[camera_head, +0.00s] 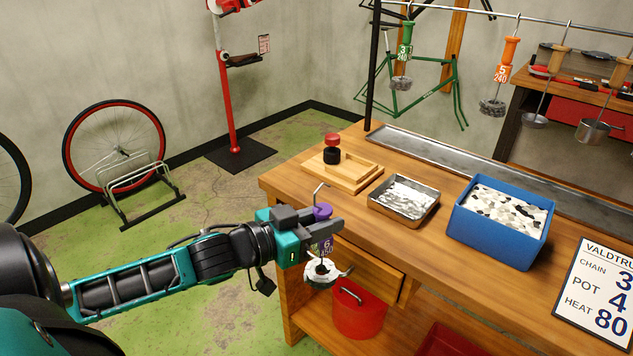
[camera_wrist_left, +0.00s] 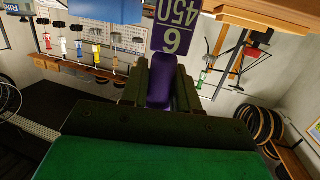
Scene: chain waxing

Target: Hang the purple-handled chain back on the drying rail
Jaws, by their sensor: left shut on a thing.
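My left gripper (camera_head: 328,226) is shut on the purple handle (camera_head: 322,212) of a chain holder. The handle shows between the fingers in the left wrist view (camera_wrist_left: 161,82), with its purple tag (camera_wrist_left: 172,28) reading 6 and 450. A bent metal hook (camera_head: 318,190) sticks up above the handle. The whitish chain bundle (camera_head: 321,270) hangs below the gripper, off the front edge of the bench. The drying rail (camera_head: 540,20) runs along the top right, behind the bench. A green-handled chain (camera_head: 403,52) and an orange-handled chain (camera_head: 508,52) hang on it. My right gripper is not in view.
The wooden bench (camera_head: 440,258) carries a small wooden stand with a dark red-topped object (camera_head: 332,148), a metal tray (camera_head: 404,198) and a blue bin (camera_head: 500,225). Wooden-handled tools (camera_head: 555,70) hang at the rail's right. A red pot (camera_head: 358,312) is on the lower shelf.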

